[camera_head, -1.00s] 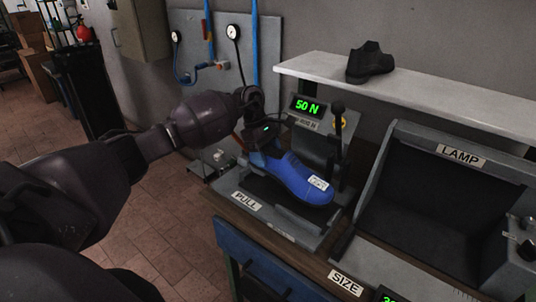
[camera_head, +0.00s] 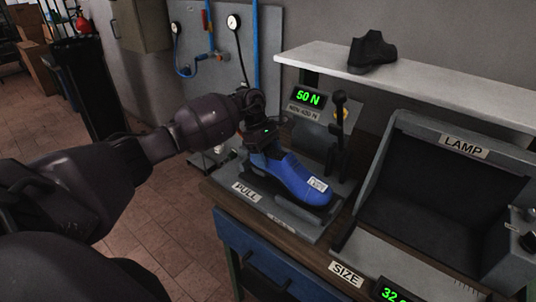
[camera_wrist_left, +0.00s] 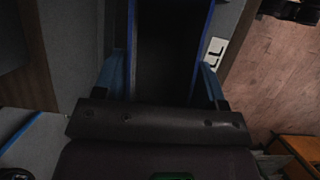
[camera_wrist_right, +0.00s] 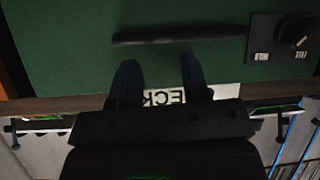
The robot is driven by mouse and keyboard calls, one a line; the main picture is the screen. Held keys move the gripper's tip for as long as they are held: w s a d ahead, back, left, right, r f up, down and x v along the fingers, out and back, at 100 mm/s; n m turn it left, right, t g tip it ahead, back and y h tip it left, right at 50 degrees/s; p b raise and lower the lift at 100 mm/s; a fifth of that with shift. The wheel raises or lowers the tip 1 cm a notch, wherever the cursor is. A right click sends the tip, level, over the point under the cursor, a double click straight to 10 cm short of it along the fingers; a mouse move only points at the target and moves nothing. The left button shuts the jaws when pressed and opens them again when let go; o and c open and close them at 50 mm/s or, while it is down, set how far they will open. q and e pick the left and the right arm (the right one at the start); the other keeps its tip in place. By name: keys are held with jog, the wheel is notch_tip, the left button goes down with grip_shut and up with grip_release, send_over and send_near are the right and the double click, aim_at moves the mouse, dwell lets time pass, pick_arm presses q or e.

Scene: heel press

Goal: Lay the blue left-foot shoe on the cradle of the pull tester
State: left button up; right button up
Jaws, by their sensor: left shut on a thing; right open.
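The blue shoe (camera_head: 292,180) is at the pull tester (camera_head: 262,213), over its dark cradle, with its toe toward the lower right and a white label near the toe. My left gripper (camera_head: 262,140) is shut on the shoe at its heel end; the fingertips are partly hidden in the head view. In the left wrist view the fingers (camera_wrist_left: 164,85) stand on both sides of the dark shoe opening. Whether the sole touches the cradle I cannot tell. My right gripper (camera_wrist_right: 156,80) is open and empty, in the right wrist view only, over a green surface.
The tester's display (camera_head: 308,98) reads 50 N, with a black-knobbed lever (camera_head: 339,112) beside it. A LAMP box (camera_head: 440,190) stands to the right. A black shoe (camera_head: 372,52) sits on the white shelf (camera_head: 420,80) above. A SIZE plate (camera_head: 346,274) is at the front.

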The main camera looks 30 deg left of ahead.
pick_arm(q)
jog(key=shift+f, duration=0.1)
pick_arm(e)
jog(key=shift+f, duration=0.25)
pick_arm(q)
jog(key=shift+f+b, duration=0.25)
jog(key=shift+b, duration=0.2)
pick_arm(e)
jog(key=shift+s+f, duration=0.5)
jog(key=shift+f, duration=0.05)
pick_arm(q)
jog(key=shift+f, duration=0.15)
pick_arm(e)
jog(key=shift+w, duration=0.45)
jog(key=shift+s+f, duration=0.1)
jog(key=shift+s, duration=0.1)
